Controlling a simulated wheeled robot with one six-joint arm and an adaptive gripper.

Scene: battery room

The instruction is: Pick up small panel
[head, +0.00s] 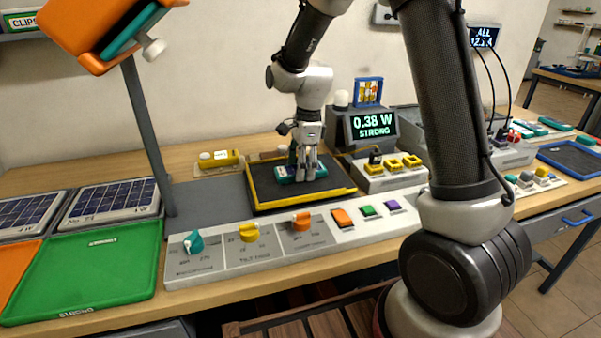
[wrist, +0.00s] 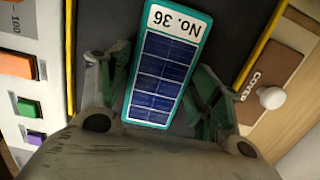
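The small panel (wrist: 165,65) has a teal frame, blue cells and a white label reading "No. 36". In the head view the small panel (head: 286,175) lies on the dark bed of a yellow-edged test tray (head: 262,205), partly hidden by my fingers. My gripper (head: 306,165) points down over it. In the wrist view my gripper's (wrist: 162,80) green-padded fingers stand one on each side of the panel, with narrow dark gaps showing beside its edges. The fingers look open; contact is not clear.
A display (head: 374,125) behind reads "0.38 W STRONG". A console with knobs and buttons (head: 250,245) runs along the front. A green tray (head: 85,270) marked STRONG is empty at the left, near larger solar panels (head: 115,198). An orange lamp head (head: 95,30) hangs upper left.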

